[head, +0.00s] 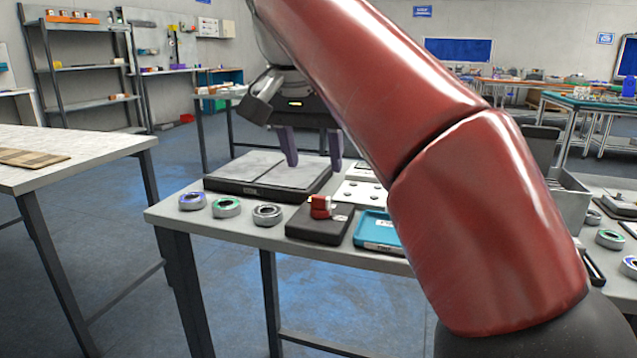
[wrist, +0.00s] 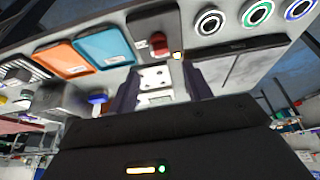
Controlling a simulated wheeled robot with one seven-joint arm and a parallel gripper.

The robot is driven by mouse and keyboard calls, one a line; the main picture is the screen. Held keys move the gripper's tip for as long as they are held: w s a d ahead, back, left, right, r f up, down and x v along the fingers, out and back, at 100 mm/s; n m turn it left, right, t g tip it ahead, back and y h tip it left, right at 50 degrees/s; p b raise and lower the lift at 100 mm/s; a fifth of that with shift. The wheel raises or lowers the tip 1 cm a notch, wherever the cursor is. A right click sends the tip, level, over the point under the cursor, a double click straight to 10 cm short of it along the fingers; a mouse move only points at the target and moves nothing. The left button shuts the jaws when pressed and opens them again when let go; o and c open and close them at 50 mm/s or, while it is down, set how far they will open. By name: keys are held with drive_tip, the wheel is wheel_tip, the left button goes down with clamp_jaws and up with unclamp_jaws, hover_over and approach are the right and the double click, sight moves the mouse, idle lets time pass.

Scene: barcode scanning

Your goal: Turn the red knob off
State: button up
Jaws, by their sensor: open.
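The red knob (head: 321,206) sits on top of a dark box (head: 312,227) near the front edge of the grey table. In the wrist view the knob (wrist: 158,43) shows beyond the fingertips, with a small lit yellow spot beside it on the box. My gripper (head: 313,148) is above the table behind the knob, its two purple-grey fingers apart and pointing down. In the wrist view my gripper (wrist: 160,85) is open with nothing between the fingers. It is apart from the knob.
Several ring-shaped parts (head: 226,207) lie left of the box. A black-rimmed flat plate (head: 257,189) lies behind them. A blue tray (head: 377,236) stands right of the box, and an orange tray (wrist: 61,62) shows in the wrist view. My red arm blocks the table's right part.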

sight(321, 197)
drive_tip(key=b+x, duration=0.3)
drive_tip(key=x, duration=0.4)
drive_tip(key=shift+f, duration=0.3)
drive_tip(key=c, duration=1)
